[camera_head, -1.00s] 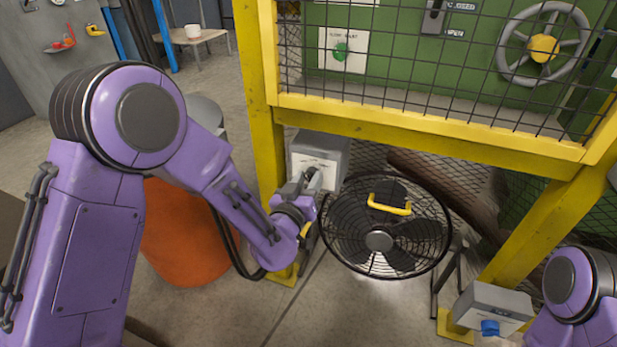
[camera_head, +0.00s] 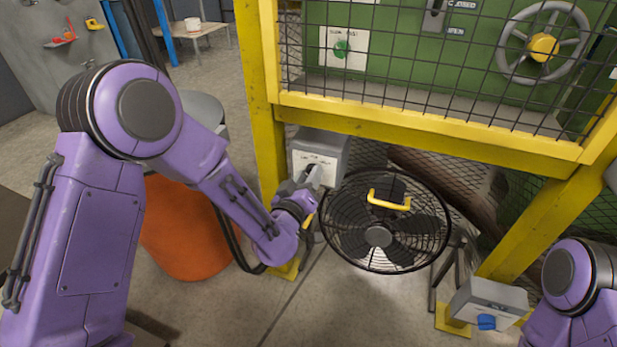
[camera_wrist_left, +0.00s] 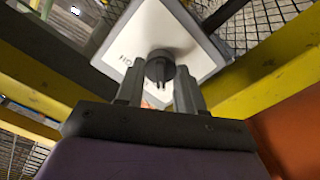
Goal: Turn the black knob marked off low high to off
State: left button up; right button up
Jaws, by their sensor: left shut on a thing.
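The black knob (camera_wrist_left: 159,67) sits on the pale front plate of a grey box (camera_head: 333,152) fixed to the yellow post. Part of its lettering shows on the plate (camera_wrist_left: 130,50) in the left wrist view; I cannot read the knob's setting. My left gripper (camera_wrist_left: 160,88) is shut on the knob, one finger on each side of it. In the head view the left gripper (camera_head: 311,178) reaches the box's front and covers the knob. The right gripper is outside the views; only part of my right arm shows at the lower right.
A black floor fan (camera_head: 378,237) with a yellow handle stands right of the box. Another box with a blue knob (camera_head: 487,322) is at the lower right. Yellow guard posts (camera_head: 262,110) and mesh surround the green machine. An orange drum (camera_head: 180,235) stands left.

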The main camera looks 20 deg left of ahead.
pick_arm(q)
jog(key=o, duration=1)
jog(key=shift+o, duration=0.2)
jog(key=s+p, duration=0.1)
jog(key=s, duration=0.9)
jog(key=shift+s+a, duration=0.15)
jog(key=shift+s, duration=0.15)
jog(key=shift+f, duration=0.1)
